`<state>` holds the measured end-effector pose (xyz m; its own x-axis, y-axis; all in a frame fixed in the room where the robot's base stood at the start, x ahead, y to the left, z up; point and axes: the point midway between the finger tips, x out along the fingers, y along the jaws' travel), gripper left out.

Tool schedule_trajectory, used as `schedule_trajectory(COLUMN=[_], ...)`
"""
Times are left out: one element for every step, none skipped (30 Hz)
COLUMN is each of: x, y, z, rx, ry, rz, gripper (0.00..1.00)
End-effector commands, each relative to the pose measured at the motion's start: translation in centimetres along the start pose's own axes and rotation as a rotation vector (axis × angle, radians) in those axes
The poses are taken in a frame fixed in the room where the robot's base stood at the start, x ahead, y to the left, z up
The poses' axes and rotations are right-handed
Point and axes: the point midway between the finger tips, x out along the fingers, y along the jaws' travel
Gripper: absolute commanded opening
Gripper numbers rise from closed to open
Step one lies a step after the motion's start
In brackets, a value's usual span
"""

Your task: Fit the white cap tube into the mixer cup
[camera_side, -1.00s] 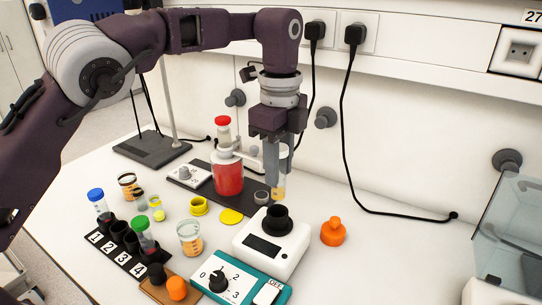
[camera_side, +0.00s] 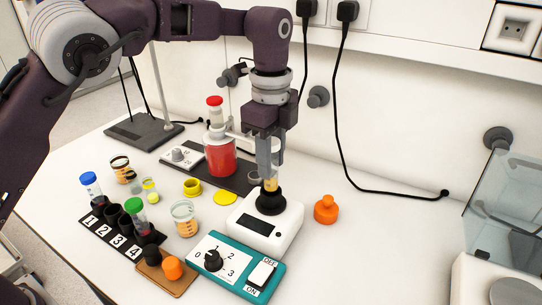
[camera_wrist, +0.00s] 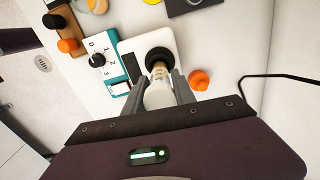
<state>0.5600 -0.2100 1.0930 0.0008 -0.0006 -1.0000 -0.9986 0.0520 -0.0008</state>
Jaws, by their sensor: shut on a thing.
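My gripper (camera_side: 268,162) is shut on the white cap tube (camera_side: 270,184), which holds yellowish liquid in its lower part. The tube is upright, directly over the mixer cup (camera_side: 271,204), a black flared holder on the white mixer (camera_side: 288,230). Its lower end is at the cup's mouth; how deep it sits is hidden. In the wrist view the white cap (camera_wrist: 158,96) lies between my two fingers (camera_wrist: 160,88), and the tube points into the black cup (camera_wrist: 159,56).
A teal dial-and-switch box (camera_side: 238,268) stands in front of the mixer. An orange bottle (camera_side: 326,209) is to its right. A numbered rack (camera_side: 115,232) with blue- and green-capped tubes and a red jar (camera_side: 221,158) are to the left.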

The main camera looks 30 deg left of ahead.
Motion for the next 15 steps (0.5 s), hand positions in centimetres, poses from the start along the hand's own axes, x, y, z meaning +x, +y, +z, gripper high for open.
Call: schedule_trajectory(x=[0.1, 0.2, 0.3, 0.3, 0.4, 0.5, 0.6, 0.6, 0.7, 0.8, 0.8, 0.9, 1.0, 1.1, 1.2], y=[0.0, 0.0, 0.0, 0.0, 0.0, 0.0, 0.0, 0.0, 0.0, 0.0, 0.0, 0.0, 0.0, 0.0, 0.0], z=[0.0, 0.0, 0.0, 0.0, 0.0, 0.0, 0.0, 0.0, 0.0, 0.0, 0.0, 0.0, 0.0, 0.0, 0.0], rx=[0.000, 0.000, -0.001, -0.001, -0.001, -0.001, -0.001, -0.001, -0.001, -0.001, -0.001, -0.001, -0.001, -0.001, -0.001], ry=[0.000, 0.000, 0.000, 0.000, 0.000, 0.000, 0.000, -0.001, -0.001, -0.001, -0.001, -0.001, 0.000, 0.000, 0.000], rz=[0.000, 0.000, 0.000, 0.000, 0.000, 0.001, 0.001, 0.001, 0.001, 0.001, 0.001, 0.001, 0.000, 0.000, 0.001], gripper=[0.00, 0.00, 0.00, 0.00, 0.00, 0.00, 0.00, 0.00, 0.00, 0.00, 0.00, 0.00, 0.00, 0.00, 0.00])
